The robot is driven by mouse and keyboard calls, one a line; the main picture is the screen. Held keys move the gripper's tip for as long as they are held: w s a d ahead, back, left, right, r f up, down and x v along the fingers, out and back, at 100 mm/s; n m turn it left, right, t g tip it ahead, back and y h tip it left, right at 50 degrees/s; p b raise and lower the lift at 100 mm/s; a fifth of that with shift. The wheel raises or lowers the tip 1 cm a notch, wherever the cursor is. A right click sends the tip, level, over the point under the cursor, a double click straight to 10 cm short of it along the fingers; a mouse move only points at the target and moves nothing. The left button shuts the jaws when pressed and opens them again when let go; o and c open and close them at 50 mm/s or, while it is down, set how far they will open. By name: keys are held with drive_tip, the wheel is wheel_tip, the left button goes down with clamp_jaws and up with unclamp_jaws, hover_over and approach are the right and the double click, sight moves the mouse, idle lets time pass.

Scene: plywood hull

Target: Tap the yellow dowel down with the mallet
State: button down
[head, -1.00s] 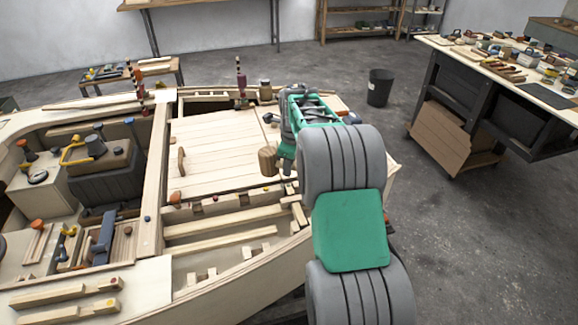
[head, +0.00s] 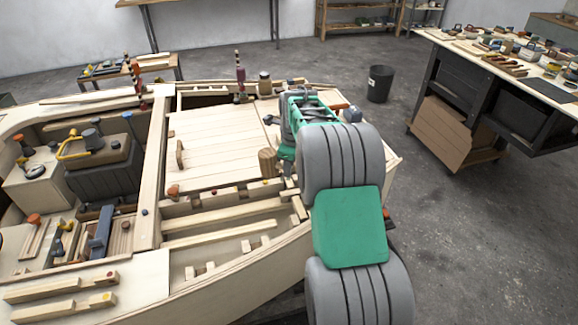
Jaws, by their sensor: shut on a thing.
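The mallet's wooden head (head: 267,162) shows as a brown cylinder just left of my gripper (head: 287,157). My gripper is shut on the mallet; its handle is mostly hidden by the fingers and wrist. The mallet head hangs over the front right of the plywood deck, close above a ledge with small coloured dowel ends. A small yellowish dowel end (head: 265,181) shows just below the mallet head. It is too small to be sure of its colour or how far it stands out. I cannot tell whether the mallet touches it.
The pale plywood hull (head: 215,150) fills the left and middle. A striped post (head: 240,78) and a jar (head: 265,84) stand at its far edge. Loose tools lie in the left compartments. A bench (head: 505,68) and a black bin (head: 380,83) stand at the right.

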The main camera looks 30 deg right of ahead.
wheel_tip(320, 180, down, 6)
drive_tip(key=b, duration=0.3)
wheel_tip(320, 180, up, 7)
drive_tip(key=p, duration=0.4)
drive_tip(key=shift+f+p, duration=0.2)
drive_tip(key=shift+p, duration=0.2)
drive_tip(key=shift+f, duration=0.15)
drive_tip(key=s+a+r+n+g+y, duration=0.1)
drive_tip(key=s+a+r+n, duration=0.2)
drive_tip(key=s+a+n, duration=0.5)
drive_tip(key=s+a+r+n+g+y, duration=0.1)
drive_tip(key=s+a+r+n, duration=0.3)
drive_tip(key=n, duration=1.5)
drive_tip(key=s+a+g, duration=0.1)
drive_tip(key=s+a, duration=0.3)
drive_tip(key=a, duration=0.3)
drive_tip(key=shift+s+a, duration=0.25)
drive_tip(key=shift+s, duration=0.1)
drive_tip(key=shift+r, duration=0.1)
